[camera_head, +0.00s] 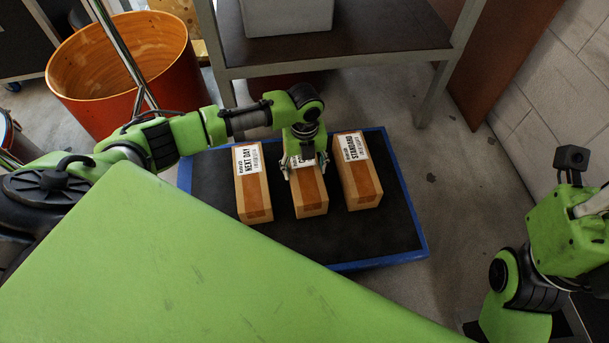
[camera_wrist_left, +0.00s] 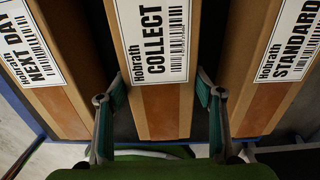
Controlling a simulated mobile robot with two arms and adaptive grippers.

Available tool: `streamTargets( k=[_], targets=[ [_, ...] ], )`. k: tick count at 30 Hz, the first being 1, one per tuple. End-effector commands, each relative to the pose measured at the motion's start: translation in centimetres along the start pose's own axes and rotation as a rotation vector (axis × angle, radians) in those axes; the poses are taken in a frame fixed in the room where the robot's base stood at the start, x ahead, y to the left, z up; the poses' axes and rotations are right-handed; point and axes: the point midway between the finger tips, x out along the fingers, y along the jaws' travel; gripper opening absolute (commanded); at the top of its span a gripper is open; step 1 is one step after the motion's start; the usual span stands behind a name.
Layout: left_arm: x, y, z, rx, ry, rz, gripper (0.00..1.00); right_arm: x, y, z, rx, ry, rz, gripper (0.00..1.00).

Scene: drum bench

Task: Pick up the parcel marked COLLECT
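The COLLECT parcel (camera_head: 311,197) is a brown box with a tape strip and a white label, the middle one of three. The left wrist view shows its label (camera_wrist_left: 158,42) clearly; in the head view my gripper hides most of it. My left gripper (camera_head: 303,166) is over this parcel, pointing down. In the left wrist view my left gripper (camera_wrist_left: 160,100) has one finger on each side of the parcel, in the gaps to its neighbours. The fingers look open, with a small gap at the right finger. My right gripper (camera_head: 592,203) is partly in view at the right edge, its opening unclear.
The NEXT DAY parcel (camera_head: 252,187) stands close on the left, the STANDARD parcel (camera_head: 360,178) close on the right. All are on a dark, blue-edged platform (camera_head: 386,232). A bench (camera_head: 370,35) stands behind, an orange drum (camera_head: 130,65) at back left.

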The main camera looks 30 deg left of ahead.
Motion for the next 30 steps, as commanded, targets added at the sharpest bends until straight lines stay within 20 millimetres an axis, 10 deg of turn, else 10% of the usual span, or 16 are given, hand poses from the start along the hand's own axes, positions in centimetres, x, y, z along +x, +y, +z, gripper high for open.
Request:
streamTargets(
  k=[20, 30],
  targets=[
    [-3.7, -0.1, 0.1, -0.001, -0.002, -0.003, 0.24, -0.5, 0.2, 0.1, 0.006, -0.052, 0.019, 0.25],
    [-10.5, 0.4, -6.0, 0.006, 0.002, -0.001, 0.24, 0.8, 0.4, -0.7, 0.018, -0.132, 0.055, 0.25]
  ],
)
